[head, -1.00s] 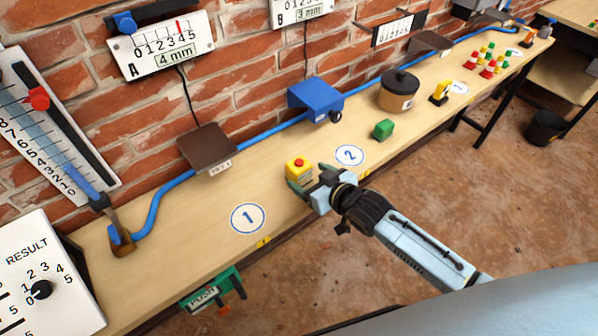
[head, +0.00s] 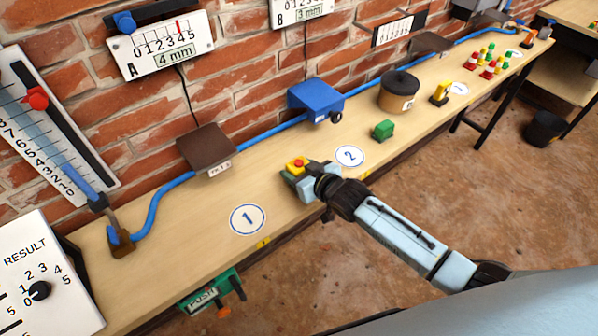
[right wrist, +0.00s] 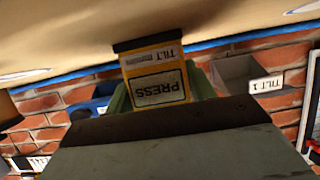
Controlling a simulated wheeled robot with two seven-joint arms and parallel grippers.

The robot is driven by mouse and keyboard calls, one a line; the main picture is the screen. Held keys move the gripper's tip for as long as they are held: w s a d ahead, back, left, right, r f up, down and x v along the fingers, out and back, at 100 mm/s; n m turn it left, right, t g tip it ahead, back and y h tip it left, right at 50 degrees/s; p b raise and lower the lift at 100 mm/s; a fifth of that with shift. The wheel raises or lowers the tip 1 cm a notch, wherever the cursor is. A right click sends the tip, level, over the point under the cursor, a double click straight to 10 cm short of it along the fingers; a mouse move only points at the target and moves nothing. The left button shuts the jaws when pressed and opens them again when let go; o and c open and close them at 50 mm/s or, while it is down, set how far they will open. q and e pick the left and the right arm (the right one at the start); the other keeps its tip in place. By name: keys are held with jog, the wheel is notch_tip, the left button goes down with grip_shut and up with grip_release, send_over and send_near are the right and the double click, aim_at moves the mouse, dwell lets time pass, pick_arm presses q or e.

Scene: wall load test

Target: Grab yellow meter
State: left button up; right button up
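The yellow meter is a small yellow box with a red button on top (head: 297,164), near the bench's front edge. The box appears to rest on the bench. My left gripper is not in view.
The wooden bench (head: 283,212) runs along a brick wall. A green block (head: 383,130), a blue box (head: 316,100), a round container (head: 398,92) and a brown plate (head: 206,146) stand or hang nearby. Bench space around marker 1 (head: 248,219) is clear.

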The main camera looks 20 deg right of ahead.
jog(key=c, duration=0.7)
jog(key=shift+r, duration=0.1)
